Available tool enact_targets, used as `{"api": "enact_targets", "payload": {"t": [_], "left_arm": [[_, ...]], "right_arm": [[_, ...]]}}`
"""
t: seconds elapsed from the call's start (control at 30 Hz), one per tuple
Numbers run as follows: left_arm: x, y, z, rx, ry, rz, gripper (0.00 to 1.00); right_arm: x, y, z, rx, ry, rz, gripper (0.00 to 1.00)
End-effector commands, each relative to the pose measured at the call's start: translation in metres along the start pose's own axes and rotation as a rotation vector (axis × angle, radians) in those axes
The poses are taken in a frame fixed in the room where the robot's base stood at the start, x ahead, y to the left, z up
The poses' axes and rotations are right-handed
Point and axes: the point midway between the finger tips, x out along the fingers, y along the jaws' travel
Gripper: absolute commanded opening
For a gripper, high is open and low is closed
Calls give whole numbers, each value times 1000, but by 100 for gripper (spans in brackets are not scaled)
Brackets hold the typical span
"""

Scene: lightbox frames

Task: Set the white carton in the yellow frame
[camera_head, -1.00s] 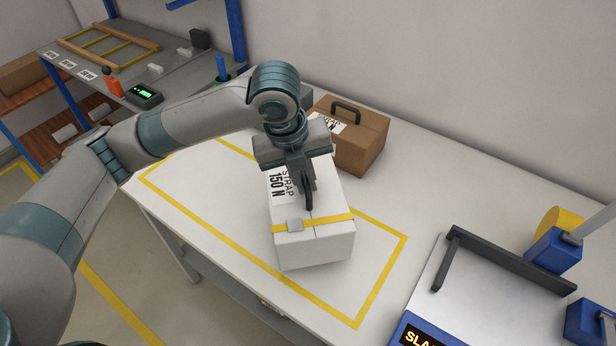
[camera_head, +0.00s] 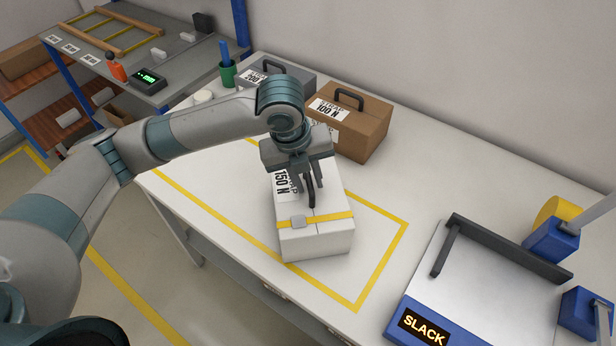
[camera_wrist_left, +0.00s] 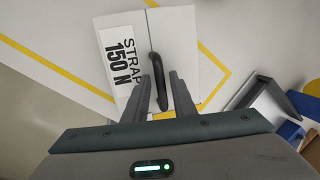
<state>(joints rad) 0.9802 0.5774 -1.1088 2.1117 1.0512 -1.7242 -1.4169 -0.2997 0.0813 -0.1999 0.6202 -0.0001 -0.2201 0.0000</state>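The white carton (camera_head: 325,240) stands upright on the table, with a yellow strap, a grey buckle and a "STRAP 150 N" label. The yellow frame (camera_head: 385,265) is a taped outline on the table around it. The carton's near left bottom corner is close to the frame's near line; I cannot tell whether they overlap. My left gripper (camera_head: 309,182) is above the carton, its fingers apart on either side of the black handle. In the left wrist view the handle (camera_wrist_left: 156,75) lies between the spread fingertips (camera_wrist_left: 160,76), with gaps beside it. My right gripper is out of view.
A brown case (camera_head: 365,130) and a grey case (camera_head: 300,75) stand behind the carton. A green cup (camera_head: 228,74) is at the table's far left. At right is a device with a dark bar (camera_head: 510,250) and a "SLACK" display (camera_head: 424,328). The table between is clear.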

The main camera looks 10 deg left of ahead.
Motion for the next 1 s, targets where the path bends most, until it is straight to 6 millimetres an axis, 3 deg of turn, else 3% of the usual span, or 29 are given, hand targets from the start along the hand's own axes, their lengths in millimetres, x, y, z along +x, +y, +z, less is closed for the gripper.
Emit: {"api": "enact_targets", "payload": {"t": [0.53, 0.67, 1.0], "left_arm": [[-10, 0, 1, -1, -2, -2, 29], [-24, 0, 1, 2, -3, -1, 29], [-84, -1, 1, 0, -4, -3, 29]], "right_arm": [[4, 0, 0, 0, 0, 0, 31], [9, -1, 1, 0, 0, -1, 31], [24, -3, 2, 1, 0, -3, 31]]}}
